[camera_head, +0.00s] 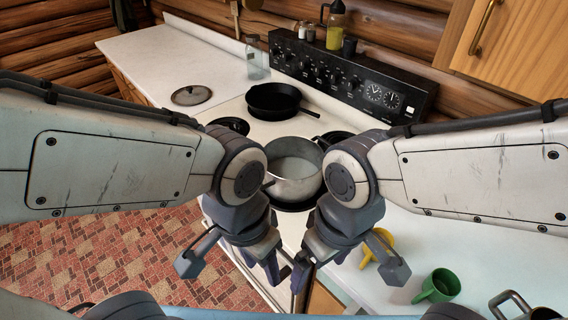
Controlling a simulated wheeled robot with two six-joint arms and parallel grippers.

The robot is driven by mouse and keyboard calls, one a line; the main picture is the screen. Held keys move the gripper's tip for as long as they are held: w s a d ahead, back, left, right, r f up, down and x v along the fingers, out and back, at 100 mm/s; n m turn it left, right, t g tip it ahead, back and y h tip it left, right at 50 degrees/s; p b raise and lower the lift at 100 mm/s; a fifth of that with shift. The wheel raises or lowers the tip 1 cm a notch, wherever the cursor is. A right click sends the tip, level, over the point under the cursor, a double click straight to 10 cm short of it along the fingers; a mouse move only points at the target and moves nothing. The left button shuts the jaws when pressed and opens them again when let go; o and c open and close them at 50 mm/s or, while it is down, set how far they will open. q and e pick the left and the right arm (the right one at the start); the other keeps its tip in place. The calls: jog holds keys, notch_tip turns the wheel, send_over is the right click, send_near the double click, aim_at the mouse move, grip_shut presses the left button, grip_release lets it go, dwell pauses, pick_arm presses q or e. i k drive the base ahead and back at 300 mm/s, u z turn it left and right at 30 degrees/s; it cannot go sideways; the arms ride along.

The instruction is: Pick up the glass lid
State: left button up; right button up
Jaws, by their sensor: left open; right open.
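The glass lid (191,95) lies flat on the white counter at the back left, left of the black skillet. It is round with a dark centre and a knob. My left gripper (262,284) hangs low at the middle front, pointing down, well apart from the lid. It is open and empty. My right gripper (300,284) hangs close beside it, also open and empty. The forearms cover parts of the stove and counter.
A steel pot (294,165) with pale contents and a black skillet (274,100) stand on the stove. A yellow mug (381,246) and green mug (440,285) are at the right. The left counter (165,57) is mostly clear.

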aim_at(191, 95)
jog(key=u, duration=0.4)
jog(key=k, duration=1)
jog(key=u, duration=1.35)
jog(key=i, duration=4.05)
jog(key=z, duration=0.85)
jog(key=i, duration=0.9)
jog(key=z, duration=1.7)
jog(key=i, duration=0.9)
jog(key=z, duration=0.7)
